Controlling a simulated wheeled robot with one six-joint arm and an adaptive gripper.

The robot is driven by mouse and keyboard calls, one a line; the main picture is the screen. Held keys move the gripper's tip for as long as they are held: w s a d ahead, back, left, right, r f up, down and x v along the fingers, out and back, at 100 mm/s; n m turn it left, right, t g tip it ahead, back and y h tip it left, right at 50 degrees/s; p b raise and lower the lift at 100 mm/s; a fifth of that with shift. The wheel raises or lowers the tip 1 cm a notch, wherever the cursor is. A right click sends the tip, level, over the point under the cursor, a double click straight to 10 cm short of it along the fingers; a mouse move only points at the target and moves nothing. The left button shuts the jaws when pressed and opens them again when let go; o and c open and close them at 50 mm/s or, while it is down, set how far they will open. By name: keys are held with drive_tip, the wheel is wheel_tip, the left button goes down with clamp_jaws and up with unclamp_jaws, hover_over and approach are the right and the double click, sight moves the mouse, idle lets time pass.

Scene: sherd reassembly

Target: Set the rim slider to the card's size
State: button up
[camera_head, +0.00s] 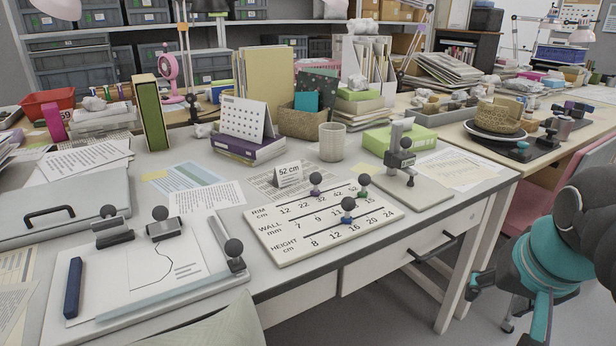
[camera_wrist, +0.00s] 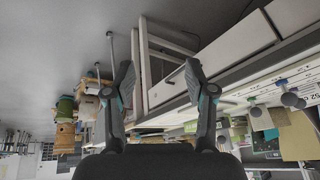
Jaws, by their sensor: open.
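A white slider board (camera_head: 290,250) lies near the table's front edge in the head view, with rows marked RIM, WALL and HEIGHT. The purple-based knob (camera_head: 316,180) is on the rim row, by the 32. The green-based knob (camera_head: 363,181) is on the wall row near 15, and the blue-based knob (camera_head: 348,204) is on the height row near 16. A folded card (camera_head: 289,174) behind the board reads "52 cm". My gripper (camera_wrist: 160,82) is open and empty in the wrist view. In the head view it is off the table at the lower right, apart from the board.
A clamp stand (camera_head: 408,165) stands right of the board. A drawing board (camera_head: 150,285) with dark knobs lies at left. A beige cup (camera_head: 332,142) and a book stack (camera_head: 248,147) stand behind. A side table (camera_head: 545,150) holds a partial pot (camera_head: 497,116).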

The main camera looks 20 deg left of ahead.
drive_tip(key=w+a+r+m+g, duration=0.1)
drive_tip(key=w+a+r, duration=0.5)
drive_tip(key=w+r, duration=0.25)
wheel_tip(320, 180, up, 5)
drive_tip(key=m+g+y+p, duration=0.1)
drive_tip(key=m+g, duration=0.2)
drive_tip(key=m, duration=0.1)
hover_over(316, 179)
drive_tip(key=d, duration=0.2)
drive_tip(key=f, duration=0.4)
drive_tip(key=w+a+f+b, duration=0.1)
drive_tip(key=f, duration=0.4)
drive_tip(key=a+f, duration=0.1)
drive_tip(key=f, duration=0.3)
drive_tip(key=shift+w+a+f+b, duration=0.15)
drive_tip(key=shift+w+a+b, duration=0.05)
drive_tip(key=shift+b, duration=0.2)
clamp_jaws()
